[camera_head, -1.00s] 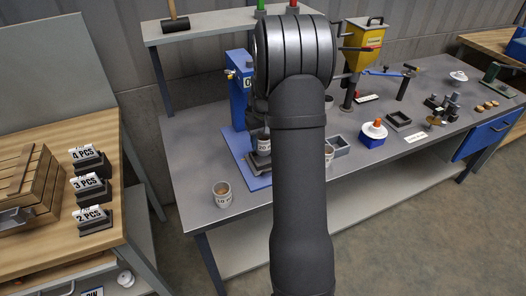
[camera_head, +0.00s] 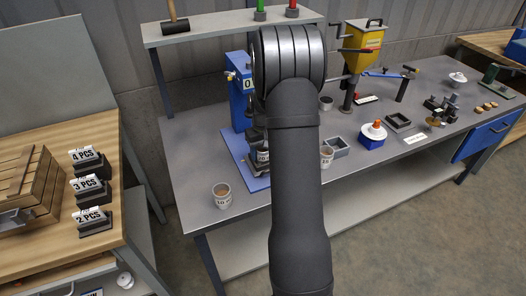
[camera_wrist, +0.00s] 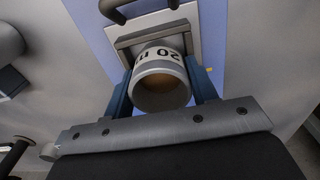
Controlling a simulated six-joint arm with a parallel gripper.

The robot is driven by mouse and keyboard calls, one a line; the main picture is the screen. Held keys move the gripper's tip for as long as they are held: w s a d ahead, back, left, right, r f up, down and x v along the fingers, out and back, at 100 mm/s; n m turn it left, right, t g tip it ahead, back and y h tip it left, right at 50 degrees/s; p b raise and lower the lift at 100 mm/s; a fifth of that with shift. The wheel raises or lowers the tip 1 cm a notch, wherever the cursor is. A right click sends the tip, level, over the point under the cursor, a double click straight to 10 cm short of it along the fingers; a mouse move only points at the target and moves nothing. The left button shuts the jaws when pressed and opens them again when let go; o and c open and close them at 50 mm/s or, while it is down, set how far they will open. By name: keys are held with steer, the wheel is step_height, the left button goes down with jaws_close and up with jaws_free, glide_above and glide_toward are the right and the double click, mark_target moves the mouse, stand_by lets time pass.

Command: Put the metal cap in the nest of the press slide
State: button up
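The cap, a pale grey cup-shaped piece marked "20" (camera_wrist: 162,75), is between the two blue fingers of my gripper (camera_wrist: 162,98) in the wrist view. The fingers flank it closely and appear shut on it. Its open end, tan inside, faces the camera. Its far end is at the dark square nest (camera_wrist: 124,43) of the press slide. I cannot tell whether it rests on the nest floor. In the head view the cap (camera_head: 263,156) shows low at the blue press (camera_head: 238,95), partly hidden by my arm.
A similar cup (camera_head: 221,197) stands on the grey bench at front left, another (camera_head: 327,158) right of my arm and a third (camera_head: 326,103) farther back. A grey tray (camera_head: 338,147) and a blue pot (camera_head: 372,138) are to the right. The press stands close behind my gripper.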

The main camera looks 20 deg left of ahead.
steer(key=shift+o, duration=0.8)
steer(key=shift+s+d+f, duration=0.15)
steer(key=shift+s+f, duration=0.1)
steer(key=shift+f, duration=0.15)
steer(key=shift+o, duration=0.3)
step_height(320, 180, up, 13)
steer(key=shift+w, duration=0.15)
steer(key=shift+f, duration=0.1)
step_height(320, 180, down, 13)
steer(key=shift+r, duration=0.6)
steer(key=shift+f, duration=0.1)
